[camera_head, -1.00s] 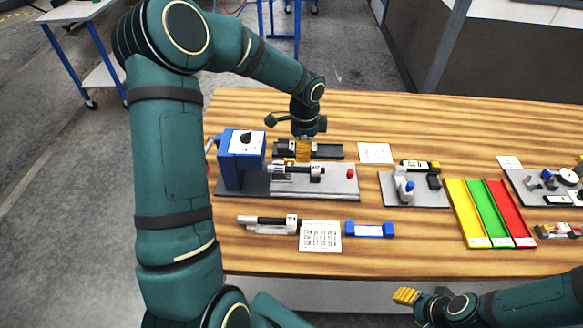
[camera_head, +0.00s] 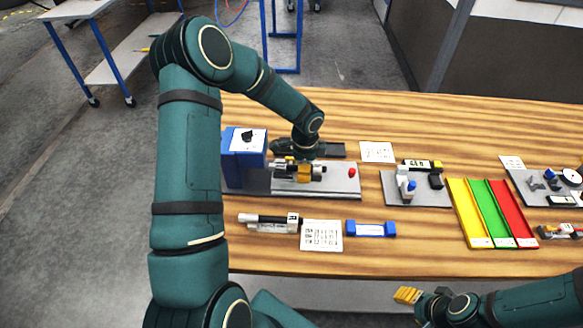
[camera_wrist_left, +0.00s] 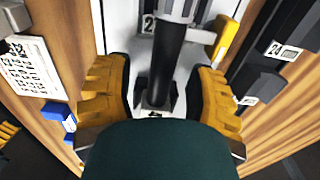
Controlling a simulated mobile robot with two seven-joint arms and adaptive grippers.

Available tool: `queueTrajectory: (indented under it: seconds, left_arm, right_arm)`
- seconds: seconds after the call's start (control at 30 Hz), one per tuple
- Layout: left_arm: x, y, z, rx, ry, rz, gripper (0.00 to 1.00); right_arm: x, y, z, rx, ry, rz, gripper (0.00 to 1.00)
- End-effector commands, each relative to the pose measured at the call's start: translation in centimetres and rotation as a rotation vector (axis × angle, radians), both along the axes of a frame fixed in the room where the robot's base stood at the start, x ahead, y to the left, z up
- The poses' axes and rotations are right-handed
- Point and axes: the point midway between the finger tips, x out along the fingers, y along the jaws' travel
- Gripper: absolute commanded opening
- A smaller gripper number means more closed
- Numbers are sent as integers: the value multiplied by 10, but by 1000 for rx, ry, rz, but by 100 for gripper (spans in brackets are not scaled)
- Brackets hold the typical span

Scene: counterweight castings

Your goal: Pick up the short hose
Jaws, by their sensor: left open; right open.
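A short black hose (camera_wrist_left: 168,58) lies on a light grey plate (camera_head: 340,184), running between my left gripper's fingers in the left wrist view. Its far end meets a light grey cylindrical part. My left gripper (camera_head: 305,173) is open over the plate, with one yellow finger on each side of the hose and visible gaps between. In the head view the gripper and wrist partly hide the hose. My right gripper (camera_head: 407,295) is open and empty in front of the table's near edge.
A blue box unit (camera_head: 243,155) stands at the plate's left end, and a red button (camera_head: 351,172) at its right. In front lie a white holder with a black rod (camera_head: 268,219), a printed card (camera_head: 321,236) and a blue block (camera_head: 370,229). Coloured trays (camera_head: 490,213) stand right.

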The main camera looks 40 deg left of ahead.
Motion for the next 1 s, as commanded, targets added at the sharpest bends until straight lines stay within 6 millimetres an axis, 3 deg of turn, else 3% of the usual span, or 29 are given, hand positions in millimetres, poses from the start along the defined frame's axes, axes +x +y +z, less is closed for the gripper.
queueTrajectory:
  seconds: [0.07,0.2,0.23,0.73,1.0]
  left_arm:
    - [0,0,0,0,0,0,57]
    - [0,0,0,0,0,0,8]
    - [0,0,0,0,0,0,0]
    - [0,0,2,0,0,0,0]
    - [1,0,28,1,-4,1,0]
  right_arm:
    - [0,0,0,0,0,0,47]
    - [0,0,0,0,0,0,47]
    - [0,0,0,0,0,0,47]
    - [0,0,0,0,0,0,47]
    - [0,0,2,0,0,0,47]
